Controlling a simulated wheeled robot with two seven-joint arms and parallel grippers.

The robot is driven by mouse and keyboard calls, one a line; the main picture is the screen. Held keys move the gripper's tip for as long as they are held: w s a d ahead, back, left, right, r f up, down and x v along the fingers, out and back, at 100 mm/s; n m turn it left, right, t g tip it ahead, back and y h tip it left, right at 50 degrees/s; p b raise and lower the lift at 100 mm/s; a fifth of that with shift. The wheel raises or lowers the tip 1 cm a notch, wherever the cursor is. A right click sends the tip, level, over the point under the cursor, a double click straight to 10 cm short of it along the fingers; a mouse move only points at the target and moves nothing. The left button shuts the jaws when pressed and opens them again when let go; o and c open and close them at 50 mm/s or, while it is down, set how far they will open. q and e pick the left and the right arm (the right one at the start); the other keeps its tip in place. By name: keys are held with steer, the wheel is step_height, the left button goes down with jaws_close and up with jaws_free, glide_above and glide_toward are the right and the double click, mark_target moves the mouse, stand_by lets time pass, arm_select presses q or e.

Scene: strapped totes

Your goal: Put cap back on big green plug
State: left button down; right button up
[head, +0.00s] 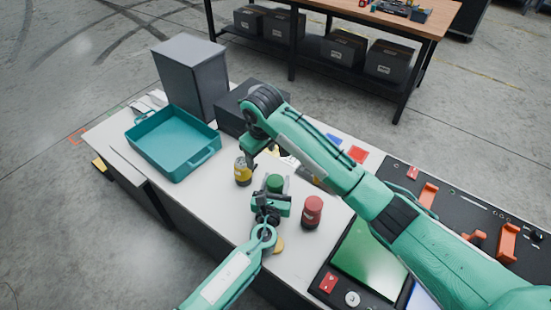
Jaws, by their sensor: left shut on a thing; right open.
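A green cylindrical thing (275,183), which looks like the big green plug or its cap, shows just beyond my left gripper (271,200). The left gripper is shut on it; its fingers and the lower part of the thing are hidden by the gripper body. I cannot tell whether it touches the table. My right gripper (247,154) is open, pointing down just above and beside a yellow plug (243,173); its fingertips are small and partly hidden. I cannot make out a separate green cap.
A red plug (312,211) stands right of my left gripper. A teal tray (171,145) lies at the left, with a tall grey box (190,78) behind it. A small tan disc (279,245) lies near the front.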

mark_target(276, 180)
steer(key=n, duration=0.5)
steer(key=s+d+n, duration=0.1)
steer(key=n, duration=0.4)
steer(key=s+d+r+n+g, duration=0.1)
steer(key=n, duration=0.4)
steer(key=d+n, duration=0.1)
steer(key=n, duration=0.1)
steer(key=d+n, duration=0.1)
steer(key=n, duration=0.1)
steer(key=shift+s+f+g+h, duration=0.15)
steer(key=shift+s+g+h, duration=0.15)
steer(key=shift+s+g, duration=0.1)
steer(key=shift+f, duration=4)
